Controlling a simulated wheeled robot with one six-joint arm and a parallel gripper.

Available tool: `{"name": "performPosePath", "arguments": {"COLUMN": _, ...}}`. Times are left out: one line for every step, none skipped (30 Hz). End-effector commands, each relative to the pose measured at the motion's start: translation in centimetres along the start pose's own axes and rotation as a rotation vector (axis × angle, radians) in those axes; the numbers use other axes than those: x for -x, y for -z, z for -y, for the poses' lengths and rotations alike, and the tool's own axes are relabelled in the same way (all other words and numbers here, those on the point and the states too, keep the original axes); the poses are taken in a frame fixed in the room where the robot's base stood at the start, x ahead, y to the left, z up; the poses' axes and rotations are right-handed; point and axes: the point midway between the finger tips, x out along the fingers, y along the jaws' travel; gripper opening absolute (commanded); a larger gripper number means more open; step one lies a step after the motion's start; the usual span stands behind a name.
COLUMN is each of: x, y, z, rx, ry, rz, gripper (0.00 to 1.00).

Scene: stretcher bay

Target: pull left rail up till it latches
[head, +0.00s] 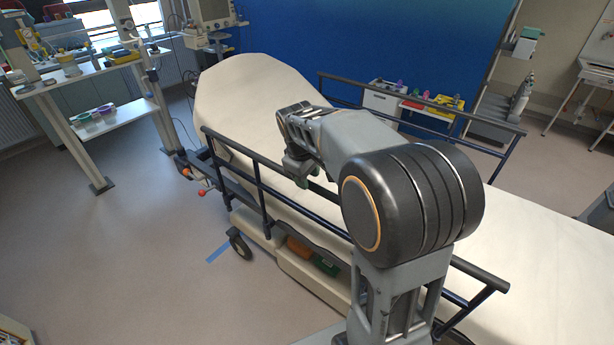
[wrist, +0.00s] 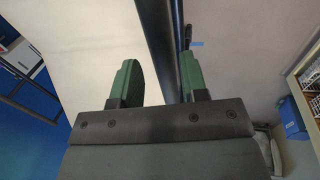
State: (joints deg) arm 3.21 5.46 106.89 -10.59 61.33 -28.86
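The near side rail (head: 232,145) of the stretcher (head: 255,90) is a dark bar frame with posts. It runs along the near edge of the pale mattress, its top bar standing above the mattress edge. My gripper (head: 300,172) is over this top bar, partly hidden by my arm. In the wrist view my gripper (wrist: 160,72) has its two green fingers apart, with the dark rail bar (wrist: 157,30) running between them. The bar looks close to the right finger; I cannot tell if they touch. The rail's latch cannot be made out.
A far side rail (head: 420,100) stands across the mattress. Red knobs (head: 202,192) sit low near the head end. A caster (head: 240,246) and a blue floor strip (head: 217,253) are below. A bench (head: 100,70) stands at left.

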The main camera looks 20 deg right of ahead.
Motion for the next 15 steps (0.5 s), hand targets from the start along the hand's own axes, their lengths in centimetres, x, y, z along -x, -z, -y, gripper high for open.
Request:
{"name": "performPosePath", "arguments": {"x": -0.1, "y": -0.1, "z": 0.0, "rx": -0.001, "ry": 0.001, "rz": 0.002, "gripper": 0.45}}
{"name": "performPosePath", "arguments": {"x": -0.1, "y": -0.1, "z": 0.0, "rx": -0.002, "ry": 0.001, "rz": 0.003, "gripper": 0.48}}
{"name": "performPosePath", "arguments": {"x": -0.1, "y": -0.1, "z": 0.0, "rx": -0.002, "ry": 0.001, "rz": 0.004, "gripper": 0.5}}
{"name": "performPosePath", "arguments": {"x": -0.1, "y": -0.1, "z": 0.0, "rx": -0.002, "ry": 0.002, "rz": 0.004, "gripper": 0.5}}
{"name": "performPosePath", "arguments": {"x": -0.1, "y": -0.1, "z": 0.0, "rx": -0.002, "ry": 0.002, "rz": 0.005, "gripper": 0.5}}
{"name": "performPosePath", "arguments": {"x": -0.1, "y": -0.1, "z": 0.0, "rx": -0.002, "ry": 0.002, "rz": 0.005, "gripper": 0.5}}
{"name": "performPosePath", "arguments": {"x": -0.2, "y": -0.1, "z": 0.0, "rx": -0.001, "ry": 0.002, "rz": 0.006, "gripper": 0.5}}
{"name": "performPosePath", "arguments": {"x": -0.2, "y": -0.1, "z": 0.0, "rx": -0.001, "ry": 0.002, "rz": 0.006, "gripper": 0.5}}
{"name": "performPosePath", "arguments": {"x": -0.1, "y": -0.1, "z": 0.0, "rx": -0.001, "ry": 0.002, "rz": 0.006, "gripper": 0.5}}
{"name": "performPosePath", "arguments": {"x": -0.1, "y": -0.1, "z": 0.1, "rx": -0.001, "ry": 0.002, "rz": 0.006, "gripper": 0.5}}
{"name": "performPosePath", "arguments": {"x": 0.0, "y": -0.1, "z": 0.1, "rx": 0.0, "ry": 0.002, "rz": 0.006, "gripper": 0.5}}
{"name": "performPosePath", "arguments": {"x": 0.3, "y": -0.1, "z": 0.1, "rx": 0.0, "ry": 0.002, "rz": 0.005, "gripper": 0.5}}
{"name": "performPosePath", "arguments": {"x": 0.5, "y": 0.0, "z": 0.1, "rx": 0.0, "ry": 0.001, "rz": 0.004, "gripper": 0.5}}
{"name": "performPosePath", "arguments": {"x": 0.8, "y": 0.0, "z": 0.1, "rx": 0.0, "ry": 0.001, "rz": 0.003, "gripper": 0.5}}
{"name": "performPosePath", "arguments": {"x": 1.4, "y": 0.0, "z": 0.1, "rx": 0.0, "ry": 0.001, "rz": 0.003, "gripper": 0.5}}
